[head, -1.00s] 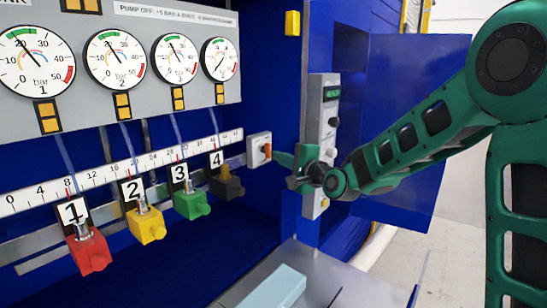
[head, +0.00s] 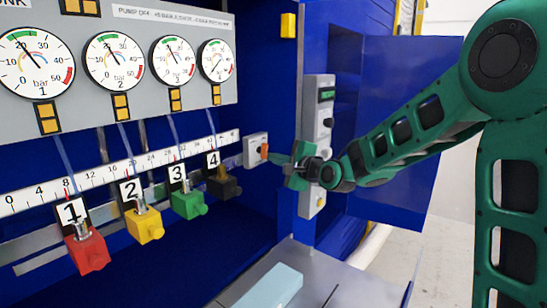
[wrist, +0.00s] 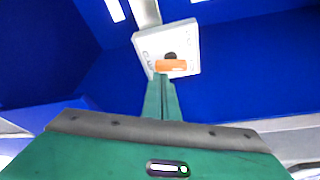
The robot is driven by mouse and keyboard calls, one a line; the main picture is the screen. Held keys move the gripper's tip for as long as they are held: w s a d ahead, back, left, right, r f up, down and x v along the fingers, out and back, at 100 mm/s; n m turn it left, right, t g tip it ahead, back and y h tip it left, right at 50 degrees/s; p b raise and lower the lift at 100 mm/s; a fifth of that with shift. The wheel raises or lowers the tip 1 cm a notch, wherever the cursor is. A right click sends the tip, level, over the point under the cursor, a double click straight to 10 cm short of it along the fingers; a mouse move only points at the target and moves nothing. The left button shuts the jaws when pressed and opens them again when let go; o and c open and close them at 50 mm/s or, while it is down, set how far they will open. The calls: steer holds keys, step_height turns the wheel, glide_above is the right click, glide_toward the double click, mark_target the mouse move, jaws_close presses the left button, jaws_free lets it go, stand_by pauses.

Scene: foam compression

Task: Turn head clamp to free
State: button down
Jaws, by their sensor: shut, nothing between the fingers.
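The head clamp switch is a small pale box with an orange knob (head: 264,152) at the right end of the scale rail; in the wrist view its white plate (wrist: 150,45) and orange handle (wrist: 171,65) show just past my fingertips. The handle lies roughly crosswise in the wrist view. My gripper (head: 272,158) is shut with nothing in it, its tips pointing at the knob. In the wrist view the closed fingers (wrist: 161,85) end just below the orange handle; whether they touch it I cannot tell. The lettering on the plate is too small to read.
A grey control panel (head: 318,120) with buttons stands right of the switch, behind my gripper. Red (head: 88,252), yellow (head: 146,226), green (head: 188,204) and black clamps hang along the scale. A light blue block (head: 272,288) lies on the grey table below.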

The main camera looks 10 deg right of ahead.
steer(key=shift+s+a+m+g, duration=0.1)
steer(key=shift+m+g, duration=0.15)
steer(key=shift+m, duration=0.4)
steer(key=shift+s+a+m+g, duration=0.1)
steer(key=shift+m+g, duration=0.15)
steer(key=shift+m, duration=0.4)
steer(key=shift+a, duration=0.1)
stand_by(1.3)
stand_by(1.3)
